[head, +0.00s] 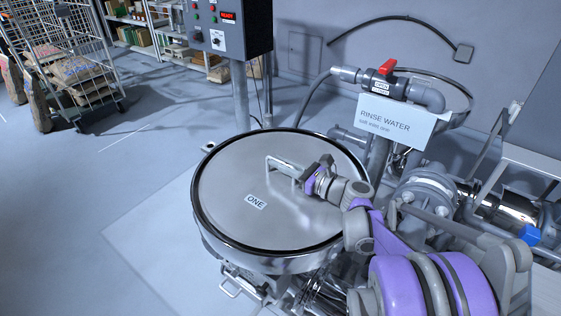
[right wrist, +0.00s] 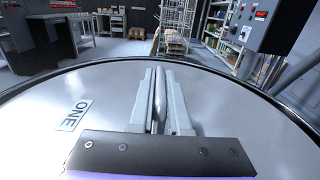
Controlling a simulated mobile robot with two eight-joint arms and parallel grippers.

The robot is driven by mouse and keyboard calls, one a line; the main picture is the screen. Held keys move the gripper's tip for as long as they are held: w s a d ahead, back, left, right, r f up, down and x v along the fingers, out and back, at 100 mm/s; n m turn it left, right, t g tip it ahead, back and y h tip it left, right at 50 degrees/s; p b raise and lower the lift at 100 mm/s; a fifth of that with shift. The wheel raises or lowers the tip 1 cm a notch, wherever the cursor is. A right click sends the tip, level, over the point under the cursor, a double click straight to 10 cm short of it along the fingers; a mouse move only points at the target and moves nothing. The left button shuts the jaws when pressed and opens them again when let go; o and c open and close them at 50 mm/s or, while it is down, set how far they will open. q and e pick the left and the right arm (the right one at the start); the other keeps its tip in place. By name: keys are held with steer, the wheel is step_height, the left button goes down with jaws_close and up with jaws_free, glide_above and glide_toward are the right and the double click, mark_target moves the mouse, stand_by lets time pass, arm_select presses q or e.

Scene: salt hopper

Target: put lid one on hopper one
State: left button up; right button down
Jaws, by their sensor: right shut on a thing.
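Lid one (head: 235,215) is a round, flat steel lid with a dark rim, a bar handle and a label reading ONE. It lies over the top of hopper one (head: 272,264), a round steel vessel, and looks level. Whether it is fully seated all around I cannot tell. My right gripper (head: 309,178) is shut on the lid's handle (head: 283,166). In the right wrist view the fingers (right wrist: 160,115) close on the handle bar, with the lid (right wrist: 95,88) spread below. My left gripper is not in view.
A rinse water pipe with a red-handled valve (head: 387,68) and a hanging sign (head: 398,121) stands behind the hopper at right. A control box (head: 229,26) on a post is behind it. A wire cart with sacks (head: 75,75) stands far left. The floor at left is clear.

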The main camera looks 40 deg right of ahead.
steer(key=shift+f+b, duration=0.4)
steer(key=shift+f, duration=0.1)
stand_by(0.5)
steer(key=c, duration=0.8)
jaws_free()
steer(key=shift+f, duration=0.1)
steer(key=shift+s, duration=0.15)
steer(key=v, duration=1)
steer(key=shift+s+d, duration=0.1)
steer(key=shift+s, duration=0.2)
steer(key=shift+p, duration=0.3)
